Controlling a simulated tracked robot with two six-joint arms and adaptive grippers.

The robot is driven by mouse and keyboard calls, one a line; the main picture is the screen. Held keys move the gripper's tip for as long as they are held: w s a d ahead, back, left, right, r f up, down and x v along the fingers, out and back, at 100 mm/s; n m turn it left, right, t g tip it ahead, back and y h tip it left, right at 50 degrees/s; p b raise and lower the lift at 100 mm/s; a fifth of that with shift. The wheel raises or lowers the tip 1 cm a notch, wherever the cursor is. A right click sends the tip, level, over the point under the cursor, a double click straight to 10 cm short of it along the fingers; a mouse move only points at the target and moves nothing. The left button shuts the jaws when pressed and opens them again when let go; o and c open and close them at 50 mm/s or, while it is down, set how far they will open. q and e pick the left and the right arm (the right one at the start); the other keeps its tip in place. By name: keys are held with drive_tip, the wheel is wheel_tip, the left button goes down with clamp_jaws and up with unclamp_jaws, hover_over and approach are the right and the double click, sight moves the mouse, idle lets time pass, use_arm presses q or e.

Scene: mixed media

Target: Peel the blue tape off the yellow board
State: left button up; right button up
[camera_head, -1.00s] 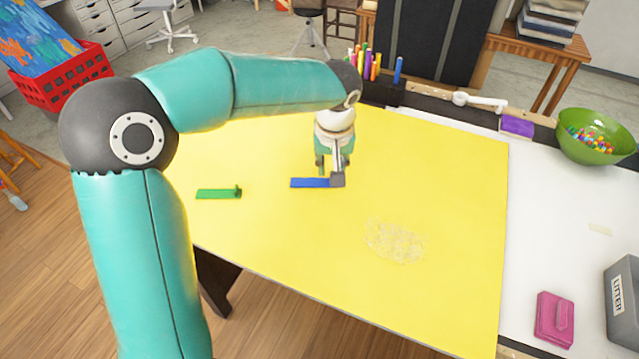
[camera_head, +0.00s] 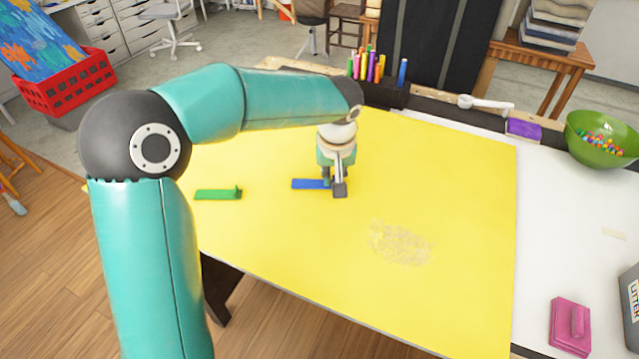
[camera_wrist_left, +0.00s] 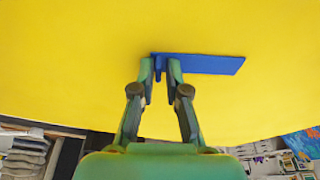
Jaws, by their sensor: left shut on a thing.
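The blue tape (camera_head: 309,184) is a short strip lying on the yellow board (camera_head: 300,260) near its middle. It also shows in the left wrist view (camera_wrist_left: 212,64), stretching right from the fingertips. My left gripper (camera_head: 332,186) is over the tape's right end. In the left wrist view the left gripper's fingers (camera_wrist_left: 165,72) are close together, shut on the upright tab at the tape's end. The rest of the strip looks flat on the board. My right gripper does not show.
A green strip (camera_head: 218,194) with a raised end lies left of the blue tape. A scuffed patch (camera_head: 399,243) marks the board lower right. Markers (camera_head: 366,64), a green bowl (camera_head: 603,138), a purple block (camera_head: 523,128) and a pink object (camera_head: 570,325) stand around the board.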

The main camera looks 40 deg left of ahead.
use_arm(q)
drive_tip(key=shift+w+d+r, duration=0.1)
drive_tip(key=shift+r, duration=0.05)
clamp_jaws()
idle(0.4)
drive_tip(key=shift+r+p, duration=0.15)
drive_tip(key=shift+p, duration=0.15)
drive_tip(key=shift+d+r, duration=0.1)
drive_tip(key=shift+r, duration=0.15)
drive_tip(key=shift+w+d+r+p, duration=0.15)
drive_tip(key=shift+r+p, duration=0.35)
drive_tip(key=shift+r, duration=0.1)
drive_tip(key=shift+w+d+r+p, duration=0.1)
drive_tip(key=shift+w+r+p, duration=0.05)
drive_tip(key=shift+r+p, duration=0.4)
drive_tip(key=shift+r, duration=0.1)
wheel_tip(320, 180, up, 5)
drive_tip(key=p, duration=0.3)
drive_tip(key=shift+p, duration=0.3)
